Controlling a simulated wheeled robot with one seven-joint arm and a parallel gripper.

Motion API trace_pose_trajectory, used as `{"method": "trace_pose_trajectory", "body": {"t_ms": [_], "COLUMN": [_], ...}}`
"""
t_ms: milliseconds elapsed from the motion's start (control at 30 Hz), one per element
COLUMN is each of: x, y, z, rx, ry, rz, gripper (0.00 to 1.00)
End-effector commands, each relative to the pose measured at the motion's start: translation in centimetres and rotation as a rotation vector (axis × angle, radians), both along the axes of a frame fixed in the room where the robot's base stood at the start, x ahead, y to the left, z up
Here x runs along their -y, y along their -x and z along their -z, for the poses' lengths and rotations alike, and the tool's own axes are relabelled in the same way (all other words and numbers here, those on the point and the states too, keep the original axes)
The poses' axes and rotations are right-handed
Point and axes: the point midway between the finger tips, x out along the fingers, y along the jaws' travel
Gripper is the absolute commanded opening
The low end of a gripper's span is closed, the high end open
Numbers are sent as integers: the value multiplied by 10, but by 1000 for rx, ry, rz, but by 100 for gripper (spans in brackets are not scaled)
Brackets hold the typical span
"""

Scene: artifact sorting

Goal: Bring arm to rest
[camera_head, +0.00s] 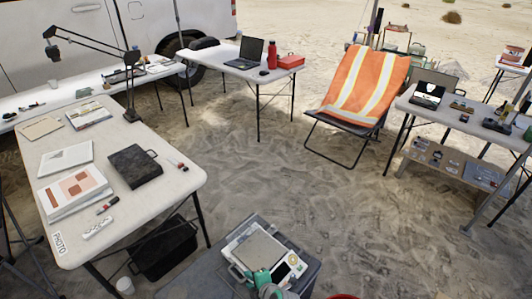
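The task names no object apart from my arm. I cannot make out my gripper or its fingers in the head view. At the bottom centre, a teal and white item (263,281) and a light device with a dark screen (286,267) sit on or over a grey case (228,285). I cannot tell whether the teal part belongs to my arm.
A white table (186,182) at left holds papers, a black case (135,167) and a lamp (131,101). Behind stands a table with a laptop (250,53) and red bottle (272,54). An orange chair (367,82) and another table (459,120) stand right. Sand between is open.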

Motion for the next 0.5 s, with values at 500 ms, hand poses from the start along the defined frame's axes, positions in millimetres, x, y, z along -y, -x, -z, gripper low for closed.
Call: {"method": "trace_pose_trajectory", "body": {"t_ms": [500], "x": [-14], "y": [132], "z": [10], "rx": [-55], "ry": [-398], "rz": [706], "gripper": [26]}}
